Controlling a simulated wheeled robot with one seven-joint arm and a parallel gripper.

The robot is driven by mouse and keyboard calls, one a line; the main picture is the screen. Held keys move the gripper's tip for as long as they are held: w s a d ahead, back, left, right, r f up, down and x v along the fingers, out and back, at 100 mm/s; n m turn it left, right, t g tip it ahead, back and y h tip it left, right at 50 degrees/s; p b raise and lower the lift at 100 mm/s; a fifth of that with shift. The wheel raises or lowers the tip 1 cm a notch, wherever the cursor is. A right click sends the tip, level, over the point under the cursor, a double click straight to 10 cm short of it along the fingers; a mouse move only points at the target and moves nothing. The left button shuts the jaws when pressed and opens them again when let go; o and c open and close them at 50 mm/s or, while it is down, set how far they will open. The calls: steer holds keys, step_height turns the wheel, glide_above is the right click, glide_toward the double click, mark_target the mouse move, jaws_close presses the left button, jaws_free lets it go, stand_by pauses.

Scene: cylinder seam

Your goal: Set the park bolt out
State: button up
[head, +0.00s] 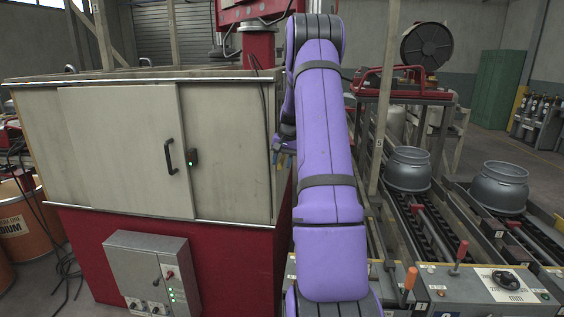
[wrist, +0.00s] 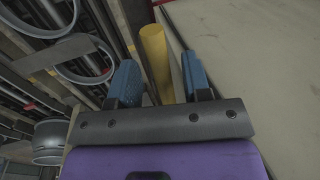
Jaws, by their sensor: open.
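I cannot tell for sure which part is the park bolt. Levers with an orange grip (head: 410,280) and a red grip (head: 461,252) stand at the front of the conveyor beds in the head view. My gripper (wrist: 160,70) is open in the wrist view, with its two blue fingers apart. A yellow cylinder (wrist: 154,50) shows between and beyond the fingers; I cannot tell its distance or any contact. In the head view my gripper (head: 283,150) shows small beside the cabinet's right edge, partly hidden by my purple arm.
A beige and red cabinet (head: 120,150) with a sliding door fills the left. A grey control box (head: 152,272) is on its front. Grey cylinder shells (head: 408,170) (head: 500,188) sit on the conveyors at right. A wooden post (head: 382,100) stands close right of my arm.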

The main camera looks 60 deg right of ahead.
steer(key=shift+r, duration=0.15)
step_height(320, 180, up, 10)
steer(key=s+d, duration=0.1)
steer(key=s, duration=0.1)
steer(key=shift+r, duration=0.15)
steer(key=shift+w, duration=0.1)
stand_by(0.4)
